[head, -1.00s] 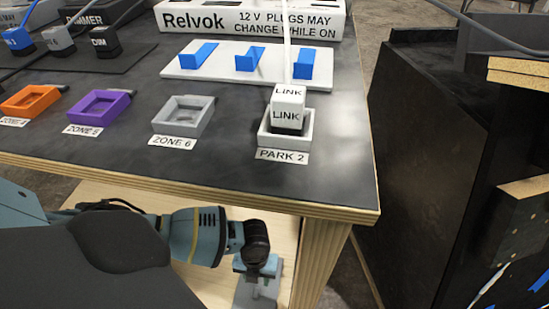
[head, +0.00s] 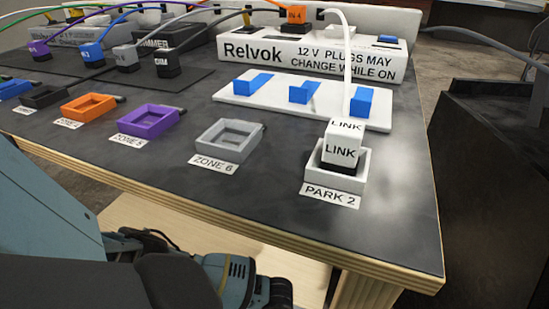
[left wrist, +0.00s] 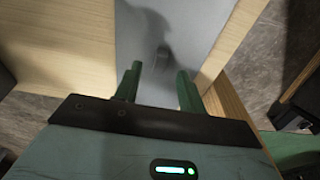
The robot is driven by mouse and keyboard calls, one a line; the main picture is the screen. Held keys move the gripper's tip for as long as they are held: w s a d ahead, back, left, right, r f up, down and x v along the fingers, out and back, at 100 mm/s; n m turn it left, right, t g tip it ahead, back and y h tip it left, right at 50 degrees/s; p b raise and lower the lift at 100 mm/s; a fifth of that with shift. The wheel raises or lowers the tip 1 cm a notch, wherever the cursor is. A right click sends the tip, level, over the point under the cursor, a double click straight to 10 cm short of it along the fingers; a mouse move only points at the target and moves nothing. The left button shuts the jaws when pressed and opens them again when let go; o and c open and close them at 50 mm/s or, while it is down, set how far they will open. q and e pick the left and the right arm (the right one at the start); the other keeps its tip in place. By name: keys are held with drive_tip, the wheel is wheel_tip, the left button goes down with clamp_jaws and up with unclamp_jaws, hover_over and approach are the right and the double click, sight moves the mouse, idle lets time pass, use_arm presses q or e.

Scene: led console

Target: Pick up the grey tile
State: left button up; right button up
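I cannot tell how far the fingertips are from the knob. The head view shows only part of my left arm at the bottom, below the table edge; the fingers and tile are outside it. My right gripper is in neither view.
The dark tabletop (head: 270,215) holds a grey ZONE 6 socket (head: 228,141), a purple socket (head: 148,121), an orange socket (head: 90,108) and a white PARK 2 socket (head: 350,182) with a LINK plug (head: 341,145). The table's wooden front edge (head: 200,216) overhangs my left arm.

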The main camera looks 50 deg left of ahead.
use_arm(q)
drive_tip(key=f, duration=0.1)
drive_tip(key=f+b, duration=0.1)
drive_tip(key=shift+s+d+f, duration=0.1)
drive_tip(key=shift+s+f, duration=0.1)
drive_tip(key=shift+f, duration=0.15)
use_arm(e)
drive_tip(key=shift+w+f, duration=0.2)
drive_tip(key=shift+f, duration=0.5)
use_arm(q)
drive_tip(key=shift+r, duration=0.1)
clamp_jaws()
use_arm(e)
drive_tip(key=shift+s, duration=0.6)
